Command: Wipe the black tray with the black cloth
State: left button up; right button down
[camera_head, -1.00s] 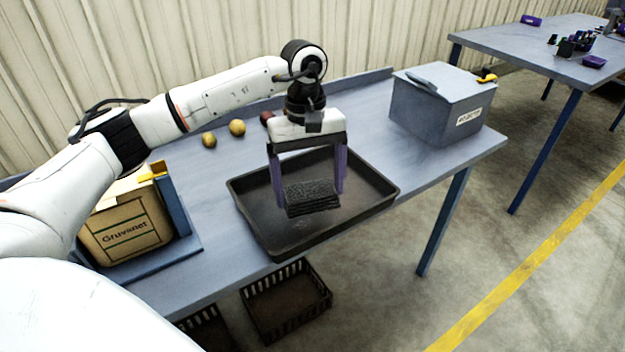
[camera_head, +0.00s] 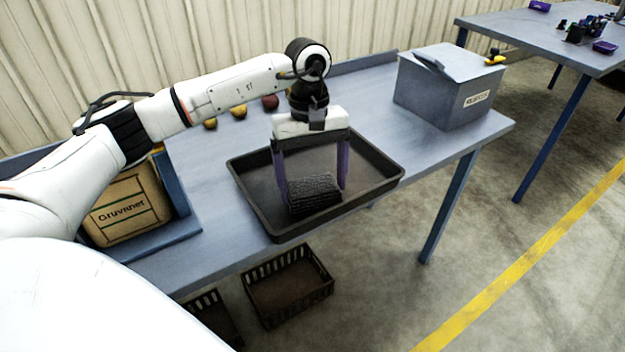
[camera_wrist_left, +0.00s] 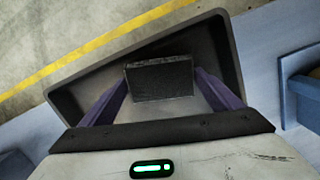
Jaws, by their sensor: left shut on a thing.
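The black tray (camera_head: 375,178) lies on the blue-grey table. The black cloth (camera_head: 315,194) is a folded, ribbed block between the purple fingers of my left gripper (camera_head: 316,188). The gripper is shut on it and points down into the tray. The cloth is low inside the tray, near its front side; I cannot tell whether it touches the floor of the tray. In the left wrist view the cloth (camera_wrist_left: 160,79) sits between the fingertips, with the tray (camera_wrist_left: 228,62) around it. My right gripper is not in view.
A grey lidded box (camera_head: 445,92) stands right of the tray. A Gruvanet carton (camera_head: 128,207) stands in a blue holder at the left. Dark crates (camera_head: 288,284) are below the table's front edge.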

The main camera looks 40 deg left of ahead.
aim_at(297, 191)
pick_arm(q)
jog(key=shift+f+b, duration=0.8)
jog(key=shift+f, duration=0.25)
jog(key=shift+s+a+r, duration=0.1)
jog(key=shift+s+a, duration=0.25)
jog(key=shift+s, duration=0.45)
jog(key=shift+s+a+r, duration=0.1)
jog(key=shift+s+a, duration=0.2)
jog(key=shift+s, duration=0.5)
jog(key=shift+f, duration=0.25)
jog(key=shift+w+d+f+b, duration=0.1)
jog(key=shift+w+d+b, duration=0.2)
jog(key=shift+w, duration=0.5)
jog(key=shift+w+d+f+b, duration=0.1)
jog(key=shift+w+d+b, duration=0.1)
jog(key=shift+w+d, duration=0.4)
jog(key=shift+w+a+r, duration=0.1)
jog(key=shift+w+a, duration=0.05)
jog(key=shift+a, duration=0.05)
jog(key=shift+r+p, duration=0.45)
jog(key=shift+r, duration=0.05)
jog(key=shift+r+p, duration=1.45)
jog(key=shift+r, duration=1.05)
jog(key=shift+w, duration=0.1)
